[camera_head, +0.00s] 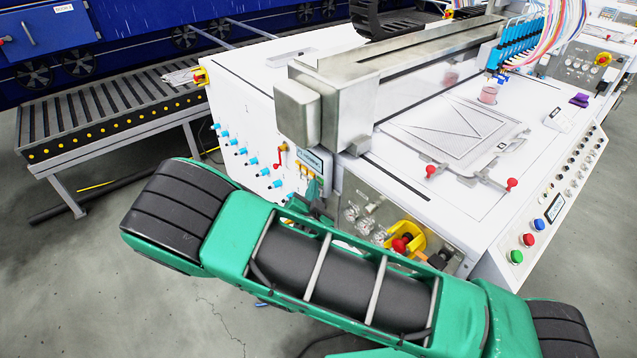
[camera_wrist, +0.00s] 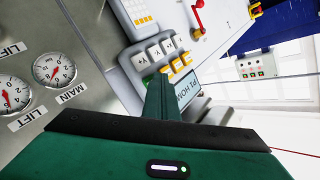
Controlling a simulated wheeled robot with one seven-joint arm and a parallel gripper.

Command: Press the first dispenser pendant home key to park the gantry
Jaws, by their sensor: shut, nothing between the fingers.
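The dispenser pendant (camera_head: 313,161) hangs on the near left corner of the white gantry machine. In the wrist view the pendant (camera_wrist: 131,55) shows a keypad, white axis keys (camera_wrist: 153,51), a row of yellow keys (camera_wrist: 180,60) and a small screen (camera_wrist: 187,90) reading "P1 HOM", partly cut off by my finger. My gripper (camera_wrist: 161,84) is shut and empty. Its green fingertips are at the yellow row and overlap its left end in the picture; I cannot tell if they touch. My gripper (camera_head: 317,190) also shows just below the pendant. No home label is legible on a key.
Pressure gauges (camera_wrist: 53,70) are on the panel left of the pendant. A red lever (camera_head: 278,157) and blue fittings (camera_head: 239,151) are on the machine's side. A roller conveyor (camera_head: 100,110) stands at the left. The floor at the lower left is clear.

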